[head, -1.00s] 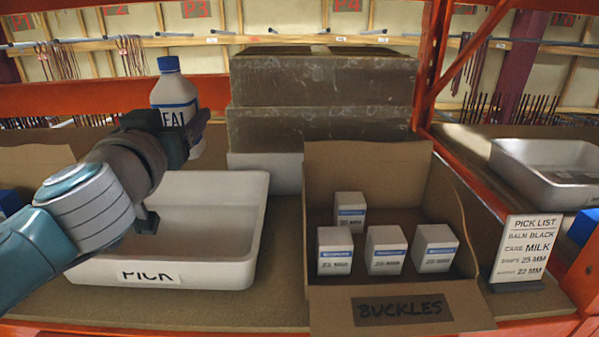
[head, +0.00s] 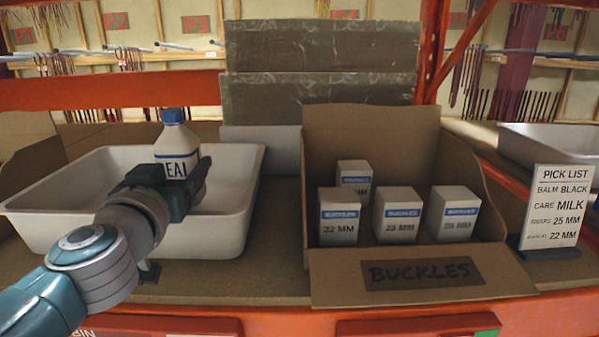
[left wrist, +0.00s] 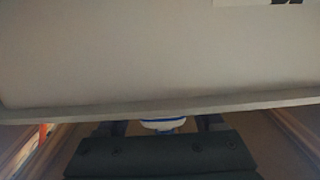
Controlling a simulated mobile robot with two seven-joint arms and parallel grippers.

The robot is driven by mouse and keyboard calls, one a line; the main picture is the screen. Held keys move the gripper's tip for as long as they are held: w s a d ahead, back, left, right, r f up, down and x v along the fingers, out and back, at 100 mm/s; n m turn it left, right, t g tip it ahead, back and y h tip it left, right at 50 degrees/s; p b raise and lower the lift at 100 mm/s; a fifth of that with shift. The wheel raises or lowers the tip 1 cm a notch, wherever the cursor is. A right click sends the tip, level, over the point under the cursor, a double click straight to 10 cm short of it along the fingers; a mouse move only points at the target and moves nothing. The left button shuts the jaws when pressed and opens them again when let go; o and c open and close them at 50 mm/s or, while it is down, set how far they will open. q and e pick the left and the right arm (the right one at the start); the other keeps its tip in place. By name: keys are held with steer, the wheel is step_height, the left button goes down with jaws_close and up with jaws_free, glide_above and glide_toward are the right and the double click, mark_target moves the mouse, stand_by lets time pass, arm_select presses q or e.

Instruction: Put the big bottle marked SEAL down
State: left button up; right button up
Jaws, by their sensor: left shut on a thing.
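The big white bottle (head: 176,140) has a blue cap and a blue-edged label on which "EAL" shows. It stands upright in my left gripper (head: 186,184), which is shut on it. The gripper and wrist hide the bottle's lower part. In the head view the bottle appears over the white tray (head: 235,205); I cannot tell whether its base touches anything. In the left wrist view the tray's pale wall (left wrist: 150,60) fills most of the picture, and a small blue and white part of the bottle (left wrist: 162,125) shows past its rim. My right gripper is not in view.
Right of the tray stands an open cardboard carton marked BUCKLES (head: 330,275) with several small white boxes. A pick list sign (head: 556,210) and a grey metal tray (head: 545,150) are further right. Large brown boxes (head: 320,100) stand behind. Bare shelf shows in front of the tray.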

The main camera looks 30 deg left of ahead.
arm_select(q)
steer(key=shift+f+b, duration=0.35)
steer(key=shift+f, duration=0.1)
steer(key=o, duration=1.4)
